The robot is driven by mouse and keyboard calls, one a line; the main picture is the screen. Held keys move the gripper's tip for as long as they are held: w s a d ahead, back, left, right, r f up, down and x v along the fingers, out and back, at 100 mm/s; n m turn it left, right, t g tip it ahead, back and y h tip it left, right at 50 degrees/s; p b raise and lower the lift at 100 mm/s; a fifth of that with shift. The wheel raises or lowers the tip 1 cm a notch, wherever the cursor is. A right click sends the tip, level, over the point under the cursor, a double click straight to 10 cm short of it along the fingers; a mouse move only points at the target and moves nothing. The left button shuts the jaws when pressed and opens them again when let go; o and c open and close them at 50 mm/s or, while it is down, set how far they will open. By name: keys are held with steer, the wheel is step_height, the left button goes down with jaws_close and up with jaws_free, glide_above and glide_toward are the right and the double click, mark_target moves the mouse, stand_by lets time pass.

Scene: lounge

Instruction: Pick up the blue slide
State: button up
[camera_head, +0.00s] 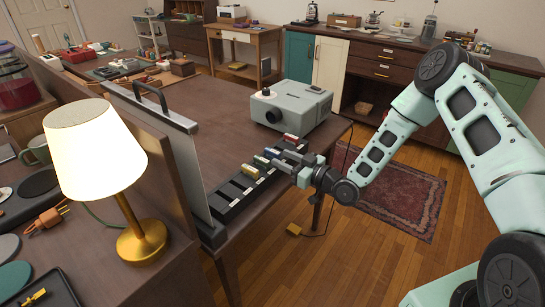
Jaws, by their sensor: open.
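The blue slide (271,153) appears as a small blue piece in the long black slotted rack (229,212) on the wooden table. My gripper (283,155) is open at the rack, with its fingers right beside the blue slide. Whether the fingers touch it or stand around it cannot be told at this size. A red slide (291,138) sits farther back in the rack, and a yellowish slide (250,170) sits nearer. My gripper partly hides the rack's right side.
A grey projector (292,106) stands behind the rack on the table (219,115). An upright pale screen (180,155) with a black handle stands left of the rack. A lit lamp (97,150) is at the front left.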

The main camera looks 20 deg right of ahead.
mark_target(280, 156)
steer(key=shift+p+x, duration=0.5)
steer(key=shift+x, duration=2.15)
steer(key=shift+w+d, duration=0.1)
jaws_close()
